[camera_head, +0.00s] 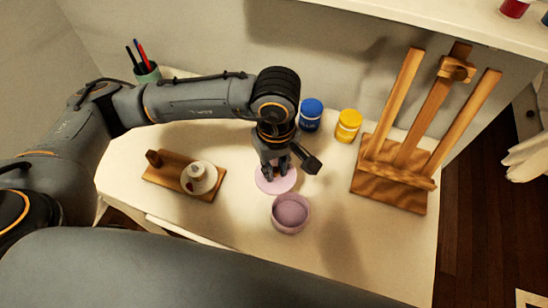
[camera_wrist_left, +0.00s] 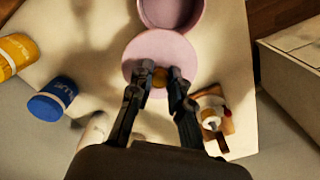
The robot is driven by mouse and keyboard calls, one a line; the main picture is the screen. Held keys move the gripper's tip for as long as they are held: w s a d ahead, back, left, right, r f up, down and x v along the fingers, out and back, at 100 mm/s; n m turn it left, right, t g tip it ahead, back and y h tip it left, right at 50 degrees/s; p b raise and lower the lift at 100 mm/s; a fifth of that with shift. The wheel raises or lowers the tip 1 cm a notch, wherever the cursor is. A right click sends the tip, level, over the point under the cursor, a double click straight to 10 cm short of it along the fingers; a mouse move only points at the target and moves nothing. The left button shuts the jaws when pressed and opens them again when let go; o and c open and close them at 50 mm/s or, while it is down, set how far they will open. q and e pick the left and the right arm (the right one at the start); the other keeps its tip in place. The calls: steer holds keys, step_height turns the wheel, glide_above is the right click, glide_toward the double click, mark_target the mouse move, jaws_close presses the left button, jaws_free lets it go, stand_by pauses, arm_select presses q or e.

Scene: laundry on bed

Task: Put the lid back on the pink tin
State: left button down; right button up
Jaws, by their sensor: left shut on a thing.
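The pink tin (camera_head: 291,214) stands open on the white table, with its hollow inside facing up. It also shows at the top of the left wrist view (camera_wrist_left: 171,12). The round pink lid (camera_head: 287,184) is just behind the tin in the head view. I cannot tell whether the lid touches the table. My right gripper is not in view.
A blue paint jar (camera_head: 311,115) and a yellow one (camera_head: 348,126) stand behind. A wooden easel (camera_head: 400,150) is at the right. A wooden board (camera_head: 160,180) with a white item (camera_head: 199,178) lies left. A green pen cup (camera_head: 147,73) is at the back left. The table's front right is clear.

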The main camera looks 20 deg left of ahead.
arm_select(q)
steer(key=s, duration=0.1)
steer(key=s+d+r, duration=0.1)
steer(key=s, duration=0.1)
steer(key=s+d+r, duration=0.1)
steer(key=shift+s+r+b, duration=0.25)
steer(key=shift+s+b, duration=0.1)
steer(key=shift+s, duration=0.05)
